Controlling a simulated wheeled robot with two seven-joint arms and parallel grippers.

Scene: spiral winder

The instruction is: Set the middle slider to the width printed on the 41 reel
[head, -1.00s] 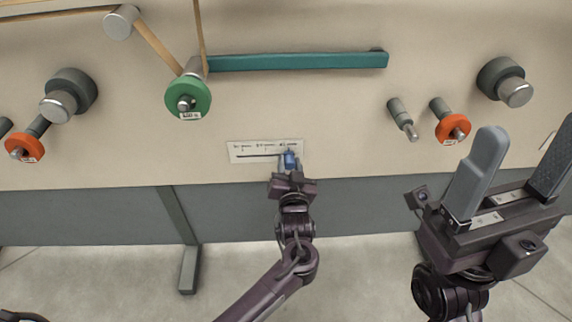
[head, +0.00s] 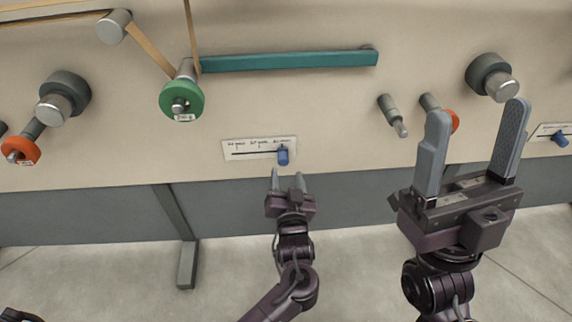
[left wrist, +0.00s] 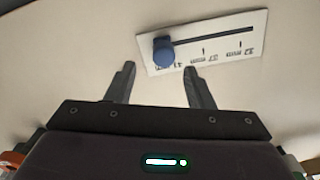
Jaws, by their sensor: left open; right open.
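The middle slider is a white scale plate (head: 236,152) with a blue knob (head: 283,156) near its right end. In the left wrist view the plate (left wrist: 257,20) appears turned round, and the knob (left wrist: 163,50) sits at the end by a partly covered label that looks like 41 mm. My left gripper (head: 288,175) is open, just below the knob and apart from it; its fingers (left wrist: 160,70) also show there. My right gripper (head: 478,112) is open and empty at the right. A green reel (head: 190,101) carries a small label too small to read.
Orange reels hang at the left (head: 22,150) and right (head: 453,121), the right one partly behind my right gripper. Another slider plate with a blue knob (head: 561,140) is at the far right. A teal bar (head: 290,61) runs above. The wall around the middle plate is clear.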

